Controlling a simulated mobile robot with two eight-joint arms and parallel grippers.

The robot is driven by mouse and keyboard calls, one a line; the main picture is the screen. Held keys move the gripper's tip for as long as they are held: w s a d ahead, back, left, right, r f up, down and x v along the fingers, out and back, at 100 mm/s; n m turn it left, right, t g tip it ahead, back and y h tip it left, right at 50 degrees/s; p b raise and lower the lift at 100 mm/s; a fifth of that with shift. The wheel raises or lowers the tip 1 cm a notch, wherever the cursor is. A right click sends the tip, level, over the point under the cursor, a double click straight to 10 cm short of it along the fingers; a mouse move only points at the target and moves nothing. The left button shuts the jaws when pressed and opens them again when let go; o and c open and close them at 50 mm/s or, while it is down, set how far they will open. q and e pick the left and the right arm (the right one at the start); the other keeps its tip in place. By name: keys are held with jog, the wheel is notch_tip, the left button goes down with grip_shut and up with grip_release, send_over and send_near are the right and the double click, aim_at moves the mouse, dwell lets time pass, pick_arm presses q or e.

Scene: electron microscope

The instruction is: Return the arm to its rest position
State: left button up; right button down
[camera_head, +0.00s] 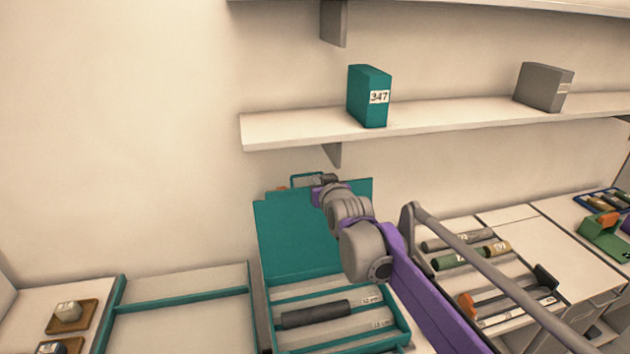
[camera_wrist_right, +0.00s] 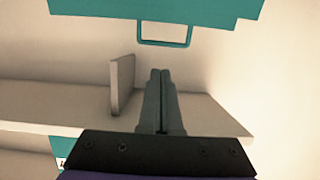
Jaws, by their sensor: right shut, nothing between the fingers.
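My right arm, purple and grey, comes in from the lower right of the head view and reaches up in front of an open teal case. Its right gripper (camera_head: 327,179) is small and partly hidden near the top edge of the raised lid (camera_head: 285,240). In the right wrist view the gripper's two fingers (camera_wrist_right: 160,78) are together with nothing between them. The lid's edge (camera_wrist_right: 150,8) and its handle (camera_wrist_right: 165,43) show beyond the fingertips, apart from them in the picture. My left gripper is in neither view.
The case holds a dark cylinder (camera_head: 315,314). A wall shelf (camera_head: 300,127) above bears a teal box marked 347 (camera_head: 368,95) and a grey box (camera_head: 543,87). Right of my arm is a tray with several cylinders (camera_head: 460,257), crossed by a grey bar (camera_head: 490,270).

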jog(key=v, duration=0.7)
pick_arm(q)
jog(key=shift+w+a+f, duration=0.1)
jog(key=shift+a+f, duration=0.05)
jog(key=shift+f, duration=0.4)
pick_arm(e)
jog(key=s+d+f+m+g+h, duration=0.1)
jog(key=s+d+f+g, duration=0.2)
jog(key=s+d+f, duration=0.3)
jog(key=s+d+f+m+g+h, duration=0.1)
jog(key=s+d+f, duration=0.5)
jog(key=s+f, duration=0.6)
jog(key=s+d+f+m+g+h, duration=0.1)
jog(key=s+d+f+g, duration=0.3)
jog(key=s, duration=1.1)
jog(key=d+f+h, duration=0.1)
jog(key=d+f, duration=0.2)
jog(key=f, duration=0.2)
jog(key=shift+s+m+g+h, duration=0.3)
jog(key=shift+d, duration=0.1)
